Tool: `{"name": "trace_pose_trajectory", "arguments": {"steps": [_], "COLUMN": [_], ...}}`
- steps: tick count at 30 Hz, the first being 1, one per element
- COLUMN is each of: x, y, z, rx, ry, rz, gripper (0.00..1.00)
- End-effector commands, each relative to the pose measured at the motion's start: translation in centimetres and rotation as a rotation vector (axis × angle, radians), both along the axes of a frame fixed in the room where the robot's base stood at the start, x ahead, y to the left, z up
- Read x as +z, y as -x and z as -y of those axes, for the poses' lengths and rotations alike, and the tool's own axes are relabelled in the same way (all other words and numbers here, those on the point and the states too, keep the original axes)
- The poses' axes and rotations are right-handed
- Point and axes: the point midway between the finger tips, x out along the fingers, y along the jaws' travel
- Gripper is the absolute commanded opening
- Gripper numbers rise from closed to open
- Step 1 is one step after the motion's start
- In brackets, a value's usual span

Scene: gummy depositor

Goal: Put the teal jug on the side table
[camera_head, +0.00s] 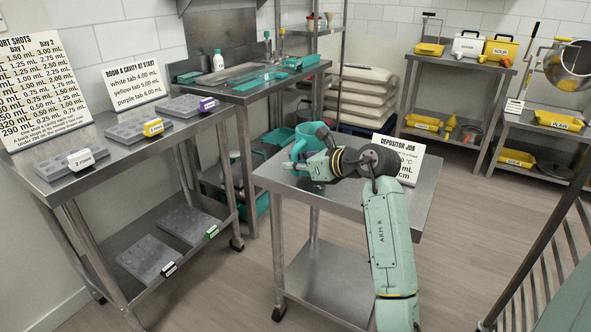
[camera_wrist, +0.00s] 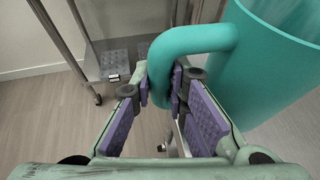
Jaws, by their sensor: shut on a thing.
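The teal jug (camera_head: 311,132) is upright near the far left corner of the small steel table (camera_head: 345,200) in the middle of the head view. It also fills the upper right of the wrist view (camera_wrist: 275,65). My gripper (camera_head: 311,165) is in front of the jug, over the table's left part. In the wrist view my gripper (camera_wrist: 165,98) is shut on the jug's handle, with the purple pads on either side of it. My arm hides part of the tabletop. I cannot tell whether the jug's base touches the table.
A "depositor job" sign (camera_head: 408,160) stands on the small table behind my wrist. A steel bench with grey moulds (camera_head: 138,130) is at left. A bench with teal trays (camera_head: 262,79) is behind. Shelves with yellow bins (camera_head: 430,48) stand at back right. Floor at right is clear.

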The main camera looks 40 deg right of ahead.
Motion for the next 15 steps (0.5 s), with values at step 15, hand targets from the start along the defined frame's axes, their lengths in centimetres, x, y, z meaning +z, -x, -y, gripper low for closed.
{"name": "trace_pose_trajectory", "arguments": {"steps": [15], "x": [-2.9], "y": [0.1], "z": [0.0], "rx": [0.0], "ry": [0.0], "rz": [0.001], "gripper": [0.0]}}
